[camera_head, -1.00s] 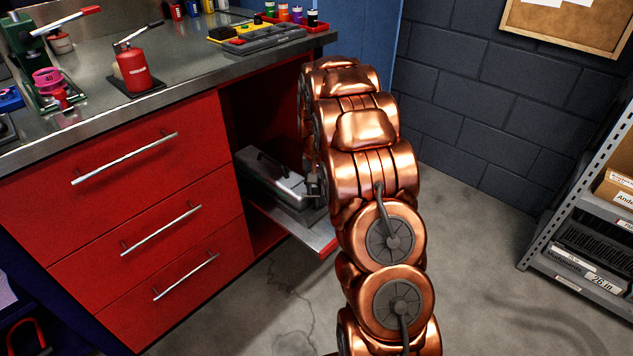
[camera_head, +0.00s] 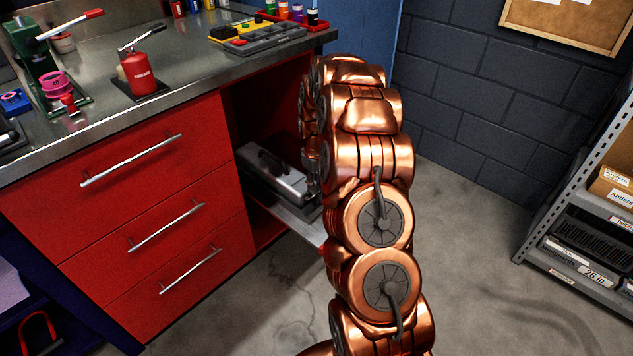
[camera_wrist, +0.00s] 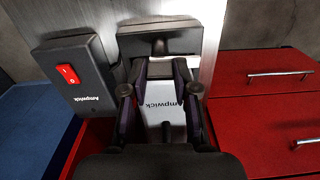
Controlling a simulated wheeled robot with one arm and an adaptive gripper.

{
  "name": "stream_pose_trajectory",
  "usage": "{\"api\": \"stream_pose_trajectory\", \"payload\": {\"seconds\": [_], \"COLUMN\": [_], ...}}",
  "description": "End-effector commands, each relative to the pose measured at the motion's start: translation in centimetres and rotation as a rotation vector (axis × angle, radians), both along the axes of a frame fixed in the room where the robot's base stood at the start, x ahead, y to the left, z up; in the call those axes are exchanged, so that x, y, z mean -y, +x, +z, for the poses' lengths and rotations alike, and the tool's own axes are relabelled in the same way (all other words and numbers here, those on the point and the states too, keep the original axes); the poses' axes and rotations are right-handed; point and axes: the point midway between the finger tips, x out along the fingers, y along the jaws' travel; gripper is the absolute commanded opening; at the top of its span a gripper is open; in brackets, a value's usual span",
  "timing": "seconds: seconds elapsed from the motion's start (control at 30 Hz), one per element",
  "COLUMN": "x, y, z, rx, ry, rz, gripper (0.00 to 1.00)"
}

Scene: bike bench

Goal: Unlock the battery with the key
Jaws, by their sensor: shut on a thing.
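The battery (camera_head: 281,178), a silver and dark case with a handle on top, lies in the open bay at the right of the red cabinet. In the wrist view, the battery's pale part marked "Ampwick" (camera_wrist: 160,86) lies between my two fingers, with a dark handle end beyond it. My gripper (camera_wrist: 160,68) is shut on the battery, one finger along each side of the pale part. In the head view, the gripper is mostly hidden behind my arm at the battery's right end. I cannot make out a key or the lock in any view.
A black box with a red switch (camera_wrist: 67,74), also marked "Ampwick", stands left of the battery in the wrist view. A metal shelf (camera_head: 297,225) carries the battery. Red drawers (camera_head: 150,205) are at left, a grey rack (camera_head: 570,180) at right. The floor between is clear.

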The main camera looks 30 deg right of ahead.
Motion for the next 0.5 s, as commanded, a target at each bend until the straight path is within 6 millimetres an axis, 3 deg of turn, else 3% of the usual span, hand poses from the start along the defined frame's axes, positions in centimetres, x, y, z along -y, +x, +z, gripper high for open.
{"api": "stream_pose_trajectory", "payload": {"seconds": [0.5], "x": [0.05], "y": [0.05], "z": [0.06], "rx": [0.001], "ry": [-0.002], "rz": [0.093], "gripper": [0.0]}}
